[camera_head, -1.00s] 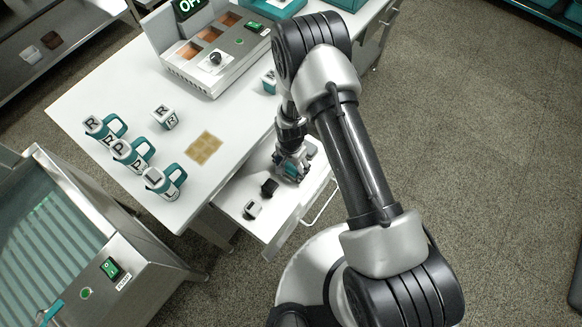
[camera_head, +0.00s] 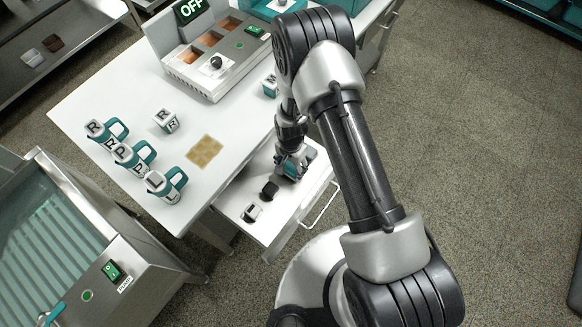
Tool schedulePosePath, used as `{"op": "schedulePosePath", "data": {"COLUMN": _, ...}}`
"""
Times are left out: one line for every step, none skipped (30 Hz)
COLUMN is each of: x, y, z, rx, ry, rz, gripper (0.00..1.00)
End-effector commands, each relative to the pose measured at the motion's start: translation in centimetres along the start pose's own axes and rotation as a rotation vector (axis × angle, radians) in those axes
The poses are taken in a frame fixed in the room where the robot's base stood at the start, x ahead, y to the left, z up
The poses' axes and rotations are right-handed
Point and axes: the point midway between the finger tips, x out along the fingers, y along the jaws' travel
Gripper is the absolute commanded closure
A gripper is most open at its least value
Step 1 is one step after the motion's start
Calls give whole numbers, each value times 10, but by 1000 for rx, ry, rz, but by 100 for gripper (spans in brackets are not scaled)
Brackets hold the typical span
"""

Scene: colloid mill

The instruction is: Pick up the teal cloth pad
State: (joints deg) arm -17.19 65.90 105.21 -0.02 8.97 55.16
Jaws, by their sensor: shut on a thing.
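My gripper (camera_head: 292,168) points down into the open white drawer (camera_head: 236,197) under the table. It is shut on the teal cloth pad (camera_head: 304,158), which shows only as a small patch of teal at the fingers. The fingers and arm hide most of the pad. I cannot tell whether the pad touches the drawer floor.
A black block (camera_head: 269,190) and a white-and-dark block (camera_head: 251,212) lie in the drawer, left of my gripper. Several teal-handled mugs (camera_head: 127,156), a lettered cube (camera_head: 166,121) and a tan square (camera_head: 205,151) are on the table. A control panel (camera_head: 216,62) stands behind.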

Motion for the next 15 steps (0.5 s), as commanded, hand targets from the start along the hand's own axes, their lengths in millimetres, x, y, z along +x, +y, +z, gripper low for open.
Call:
{"op": "schedulePosePath", "data": {"x": -16, "y": -1, "z": -1, "rx": 0, "ry": 1, "rz": -2, "gripper": 62}}
{"op": "schedulePosePath", "data": {"x": -23, "y": -1, "z": -1, "rx": 0, "ry": 1, "rz": -2, "gripper": 62}}
{"op": "schedulePosePath", "data": {"x": -35, "y": -1, "z": -1, "rx": 0, "ry": 2, "rz": -3, "gripper": 62}}
{"op": "schedulePosePath", "data": {"x": -44, "y": -1, "z": -1, "rx": 0, "ry": 3, "rz": -4, "gripper": 62}}
{"op": "schedulePosePath", "data": {"x": -53, "y": -2, "z": -1, "rx": 0, "ry": 3, "rz": -4, "gripper": 62}}
{"op": "schedulePosePath", "data": {"x": -66, "y": -2, "z": -1, "rx": 0, "ry": 3, "rz": -4, "gripper": 62}}
{"op": "schedulePosePath", "data": {"x": -75, "y": -1, "z": -1, "rx": 0, "ry": 3, "rz": -4, "gripper": 62}}
{"op": "schedulePosePath", "data": {"x": -84, "y": -2, "z": -1, "rx": 0, "ry": 4, "rz": -5, "gripper": 62}}
{"op": "schedulePosePath", "data": {"x": -96, "y": -2, "z": -1, "rx": 0, "ry": 3, "rz": -5, "gripper": 62}}
{"op": "schedulePosePath", "data": {"x": -104, "y": -1, "z": -1, "rx": 0, "ry": 3, "rz": -4, "gripper": 62}}
{"op": "schedulePosePath", "data": {"x": -112, "y": -2, "z": -1, "rx": 0, "ry": 3, "rz": -5, "gripper": 62}}
{"op": "schedulePosePath", "data": {"x": -122, "y": -1, "z": -1, "rx": 0, "ry": 3, "rz": -4, "gripper": 62}}
{"op": "schedulePosePath", "data": {"x": -129, "y": -2, "z": -1, "rx": 0, "ry": 3, "rz": -4, "gripper": 62}}
{"op": "schedulePosePath", "data": {"x": -135, "y": -1, "z": -1, "rx": 0, "ry": 3, "rz": -4, "gripper": 62}}
{"op": "schedulePosePath", "data": {"x": -143, "y": -1, "z": -1, "rx": 0, "ry": 3, "rz": -4, "gripper": 62}}
